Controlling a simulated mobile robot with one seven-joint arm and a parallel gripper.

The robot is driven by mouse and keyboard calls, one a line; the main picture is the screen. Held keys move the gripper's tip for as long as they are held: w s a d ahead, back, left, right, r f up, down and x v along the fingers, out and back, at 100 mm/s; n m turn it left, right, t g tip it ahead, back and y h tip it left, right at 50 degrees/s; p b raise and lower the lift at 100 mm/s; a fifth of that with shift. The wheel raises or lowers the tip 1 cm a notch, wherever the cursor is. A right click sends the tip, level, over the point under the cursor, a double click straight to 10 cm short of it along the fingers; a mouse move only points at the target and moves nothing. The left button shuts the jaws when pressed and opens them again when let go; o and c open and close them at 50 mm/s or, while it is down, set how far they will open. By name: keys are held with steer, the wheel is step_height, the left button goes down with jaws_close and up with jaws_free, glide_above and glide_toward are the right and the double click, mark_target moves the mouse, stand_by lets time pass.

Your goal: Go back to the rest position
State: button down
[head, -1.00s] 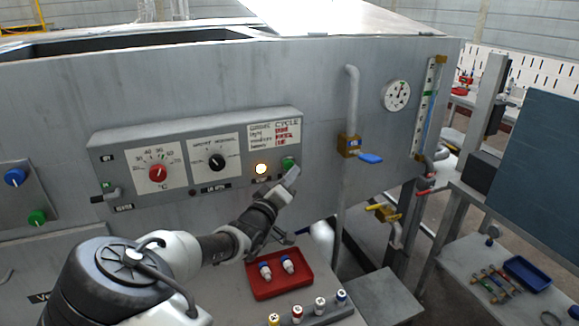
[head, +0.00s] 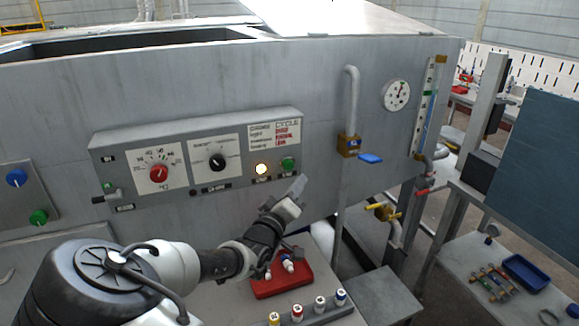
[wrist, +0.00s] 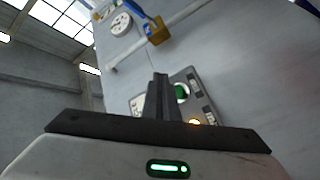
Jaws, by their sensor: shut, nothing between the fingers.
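My gripper (head: 296,188) is in front of the grey machine, just below and to the right of the control box (head: 206,195). Its fingers are shut with nothing between them. My arm reaches up from the lower left.
A red tray (head: 283,289) with small white bottles lies below my gripper, partly hidden by the arm. Several capped bottles (head: 297,313) stand in a row at the front. A vertical pipe with a blue-handled valve (head: 370,158) is to the right. A side table holds a blue tray (head: 525,272).

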stand_by(0.4)
steer(key=s+d+f+m+g+y, duration=0.4)
steer(key=d+f+m+g+y, duration=0.15)
steer(key=f+g, duration=0.2)
steer(key=s+r+g+y, duration=0.3)
steer(key=s+r+y, duration=0.2)
steer(key=s+r, duration=0.9)
steer(key=s+d+r+h, duration=0.1)
steer(key=s+d, duration=0.3)
steer(key=s, duration=0.4)
steer(key=s+d+r+g+h, duration=0.1)
steer(key=s+d, duration=0.3)
steer(key=s, duration=0.4)
steer(key=shift+s+r+h, duration=0.15)
steer(key=shift+r+h, duration=0.2)
steer(key=shift+h, duration=0.2)
